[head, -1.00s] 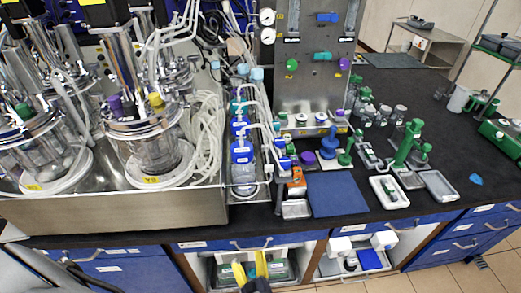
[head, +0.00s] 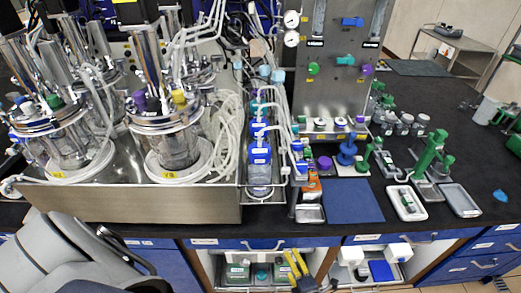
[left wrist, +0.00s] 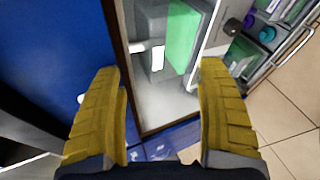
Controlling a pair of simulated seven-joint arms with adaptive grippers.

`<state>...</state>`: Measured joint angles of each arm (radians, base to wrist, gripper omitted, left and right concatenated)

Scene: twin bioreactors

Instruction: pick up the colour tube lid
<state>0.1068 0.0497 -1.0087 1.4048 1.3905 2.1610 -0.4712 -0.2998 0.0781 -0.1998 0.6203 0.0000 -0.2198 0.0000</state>
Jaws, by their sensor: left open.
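Several small coloured caps show in the head view, and I cannot tell for sure which is the colour tube lid. A purple round cap (head: 324,162) lies on the bench behind the blue mat (head: 353,203). A blue stopper-like piece (head: 346,154) stands just right of it. My left gripper (head: 296,264) is low, in front of the open cabinet under the bench edge, well below these caps. Its yellow fingers are spread and empty in the left wrist view (left wrist: 163,105). My right gripper is in neither view.
The dark bench (head: 440,230) overhangs the open cabinet, which holds green-marked boxes (head: 238,270). Glass bioreactors (head: 170,145) stand in a metal tray at left. Blue-capped bottles (head: 260,160) stand beside it. White trays (head: 407,203) and a green stand (head: 430,155) are at right.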

